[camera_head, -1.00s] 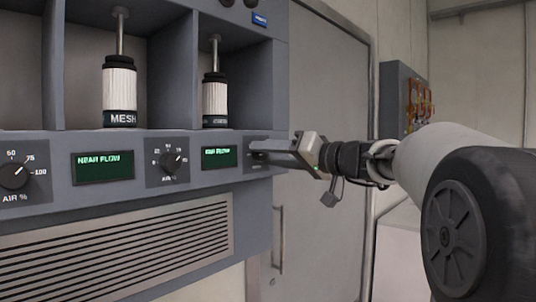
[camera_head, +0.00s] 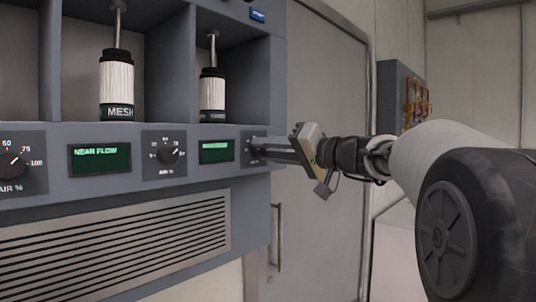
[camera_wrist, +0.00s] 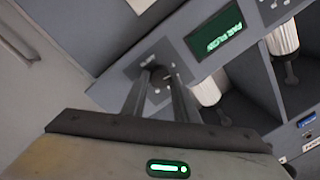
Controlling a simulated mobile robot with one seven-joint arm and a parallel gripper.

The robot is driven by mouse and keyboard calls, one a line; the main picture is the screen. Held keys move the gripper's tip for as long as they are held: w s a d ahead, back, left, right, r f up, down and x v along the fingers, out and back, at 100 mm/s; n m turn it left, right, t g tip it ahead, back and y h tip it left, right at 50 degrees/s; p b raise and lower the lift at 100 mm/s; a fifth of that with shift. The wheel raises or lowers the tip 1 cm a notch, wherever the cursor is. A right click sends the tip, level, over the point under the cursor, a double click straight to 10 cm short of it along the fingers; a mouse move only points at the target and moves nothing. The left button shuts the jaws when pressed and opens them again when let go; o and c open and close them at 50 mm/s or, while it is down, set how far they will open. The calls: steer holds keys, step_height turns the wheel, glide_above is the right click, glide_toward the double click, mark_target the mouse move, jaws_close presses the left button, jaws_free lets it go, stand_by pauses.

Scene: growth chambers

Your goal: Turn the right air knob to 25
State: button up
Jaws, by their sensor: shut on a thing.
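The right air knob (camera_wrist: 157,76) sits on its dark dial plate at the right end of the grey panel. In the wrist view it is between my two fingertips and partly covered by them. My gripper (camera_head: 256,150) reaches in from the right and is shut on this knob; it also shows in the wrist view (camera_wrist: 158,82). The pointer setting and the scale numbers cannot be read.
Two other air knobs, one in the middle (camera_head: 168,155) and one at the left (camera_head: 12,165), are on the same panel. Green displays (camera_head: 216,151) stand between them. Mesh-labelled cylinders (camera_head: 117,80) hang in bays above. A grey door (camera_head: 325,90) is behind my gripper.

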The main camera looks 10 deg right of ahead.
steer(key=m+b, duration=0.1)
steer(key=m, duration=0.5)
steer(key=shift+f, duration=0.15)
steer(key=shift+m, duration=0.3)
steer(key=o, duration=1.1)
steer(key=shift+c, duration=0.2)
steer(key=shift+s+d, duration=0.1)
steer(key=b+v, duration=0.1)
steer(key=v, duration=1.6)
steer(key=shift+s+f, duration=0.15)
steer(key=shift+f, duration=0.05)
